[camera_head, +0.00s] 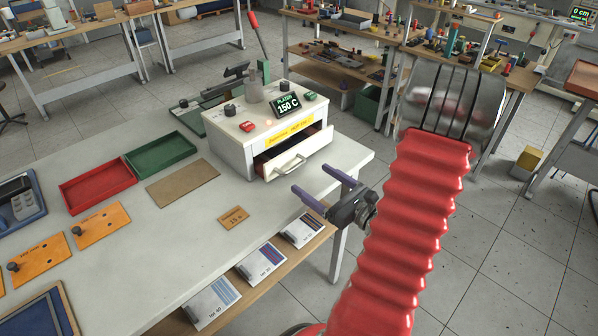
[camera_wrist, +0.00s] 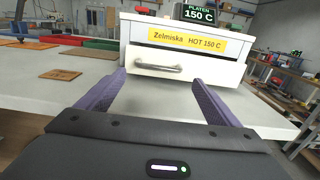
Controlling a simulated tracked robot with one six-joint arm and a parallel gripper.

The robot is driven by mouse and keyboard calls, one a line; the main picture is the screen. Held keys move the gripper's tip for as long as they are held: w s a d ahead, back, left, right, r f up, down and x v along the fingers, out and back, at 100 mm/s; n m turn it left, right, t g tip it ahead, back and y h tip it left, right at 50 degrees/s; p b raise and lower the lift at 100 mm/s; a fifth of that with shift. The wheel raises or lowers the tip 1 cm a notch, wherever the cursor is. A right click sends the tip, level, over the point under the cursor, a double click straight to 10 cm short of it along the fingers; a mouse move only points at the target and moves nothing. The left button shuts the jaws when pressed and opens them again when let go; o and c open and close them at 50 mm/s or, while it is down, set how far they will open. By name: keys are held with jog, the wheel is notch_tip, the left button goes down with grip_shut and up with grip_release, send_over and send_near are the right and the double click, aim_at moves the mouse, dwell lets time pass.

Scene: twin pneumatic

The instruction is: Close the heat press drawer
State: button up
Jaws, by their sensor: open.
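The heat press (camera_head: 257,120) is a white box on the bench, with a yellow hot-warning label and a "150 C" display. Its drawer (camera_head: 313,149) is pulled partly out at the front, with a dark gap above the front panel. The drawer's handle (camera_head: 289,168) is a metal bar; it also shows in the wrist view (camera_wrist: 158,68). My gripper (camera_head: 318,185) is in front of the drawer and a little apart from it, with its two purple fingers spread and nothing between them. In the wrist view, the fingers (camera_wrist: 158,95) point at the drawer front (camera_wrist: 185,63), one to each side of the handle.
The grey bench (camera_head: 225,240) is clear just before the drawer. A brown board (camera_head: 183,184), a red tray (camera_head: 97,187) and a green tray (camera_head: 160,154) lie to the left. A small tan card (camera_head: 233,217) lies near the front edge. Shelves (camera_head: 345,65) stand behind.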

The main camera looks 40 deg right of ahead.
jog(key=shift+w+a, duration=0.1)
jog(key=shift+w, duration=3.15)
jog(key=shift+c, duration=0.5)
jog(key=c, duration=1.1)
jog(key=shift+d, duration=0.2)
